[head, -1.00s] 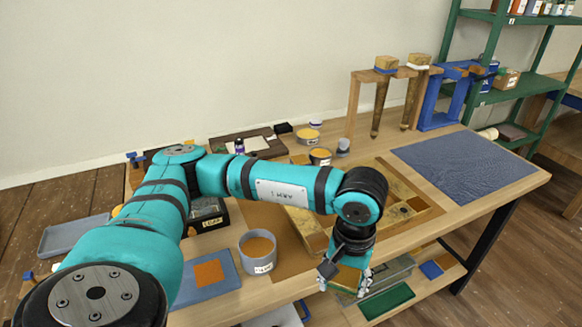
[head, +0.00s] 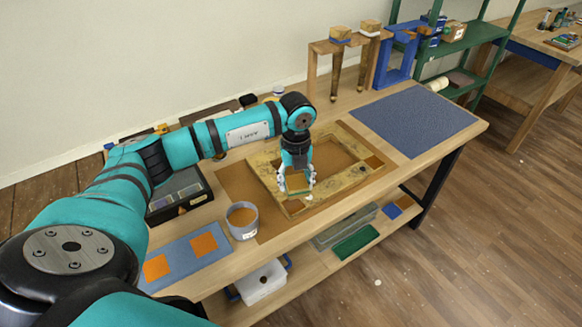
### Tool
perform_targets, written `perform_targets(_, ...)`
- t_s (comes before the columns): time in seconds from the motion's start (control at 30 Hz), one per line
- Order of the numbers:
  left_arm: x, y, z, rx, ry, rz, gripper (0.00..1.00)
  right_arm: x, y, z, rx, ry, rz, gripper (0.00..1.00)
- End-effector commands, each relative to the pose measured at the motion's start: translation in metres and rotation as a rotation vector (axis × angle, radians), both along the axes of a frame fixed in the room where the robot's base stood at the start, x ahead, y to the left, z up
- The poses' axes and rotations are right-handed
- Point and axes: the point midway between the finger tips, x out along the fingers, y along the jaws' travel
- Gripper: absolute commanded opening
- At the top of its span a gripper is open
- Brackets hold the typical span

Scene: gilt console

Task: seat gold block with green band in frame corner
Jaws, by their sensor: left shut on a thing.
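The gilt frame (head: 348,179) lies flat on the brown mat on the workbench, with an open middle. My left gripper (head: 297,188) comes down over the frame's near left part, close to its near corner. It is shut on the gold block (head: 297,181), which shows only partly between the fingers. The green band is too small to make out clearly. I cannot tell whether the block touches the frame. My right gripper is out of view.
A grey tub (head: 242,221) with orange contents stands left of the frame. A blue mat (head: 188,257) with orange squares lies nearer left. A dark blue mat (head: 413,117) lies at right. A wooden stand (head: 313,72) with gilt legs is at the back.

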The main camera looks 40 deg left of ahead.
Motion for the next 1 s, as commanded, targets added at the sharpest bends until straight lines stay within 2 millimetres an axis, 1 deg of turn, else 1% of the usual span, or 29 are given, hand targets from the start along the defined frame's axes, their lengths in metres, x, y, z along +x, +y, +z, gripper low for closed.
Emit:
perform_targets(0.03,0.001,0.005,0.003,0.000,0.001,0.100,0.20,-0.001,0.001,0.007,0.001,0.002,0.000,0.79)
perform_targets(0.1,0.002,0.011,0.002,0.000,0.001,0.210,0.20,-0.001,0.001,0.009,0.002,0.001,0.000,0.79)
perform_targets(0.23,0.003,0.015,0.000,0.000,-0.001,0.314,0.20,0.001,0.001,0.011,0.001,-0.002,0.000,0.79)
perform_targets(0.37,0.004,0.016,-0.004,-0.001,-0.002,0.333,0.20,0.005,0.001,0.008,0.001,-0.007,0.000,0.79)
perform_targets(0.57,0.003,0.016,-0.014,0.000,-0.001,0.329,0.20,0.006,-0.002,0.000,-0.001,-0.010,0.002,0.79)
perform_targets(1.0,0.003,0.016,-0.050,0.000,0.000,0.327,0.20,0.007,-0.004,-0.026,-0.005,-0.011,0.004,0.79)
